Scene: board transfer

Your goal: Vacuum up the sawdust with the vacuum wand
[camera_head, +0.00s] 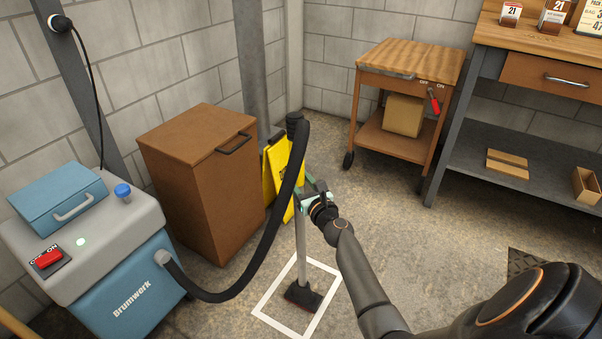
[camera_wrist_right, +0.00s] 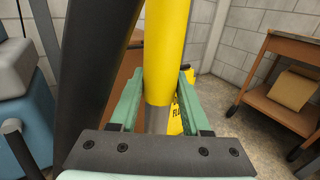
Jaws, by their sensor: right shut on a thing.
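My right gripper (camera_head: 309,193) is shut on the vacuum wand (camera_head: 301,240), around its yellow grip (camera_wrist_right: 165,55) in the right wrist view. The wand stands nearly upright. Its dark floor head (camera_head: 303,297) rests on the floor inside a white square outline (camera_head: 266,297). A black hose (camera_head: 274,225) runs from the wand's top to the blue and grey vacuum (camera_head: 125,290), marked Brumwerk. The vacuum has a red switch (camera_head: 49,258) and a lit green lamp (camera_head: 81,242). I cannot make out sawdust on the floor. My left gripper is not in view.
A brown cabinet (camera_head: 205,185) and a yellow floor sign (camera_head: 275,170) stand behind the wand. A wooden cart (camera_head: 410,62) and a workbench (camera_head: 540,43) are at the back right. A black cord runs to a wall plug (camera_head: 60,23). Floor between wand and cart is clear.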

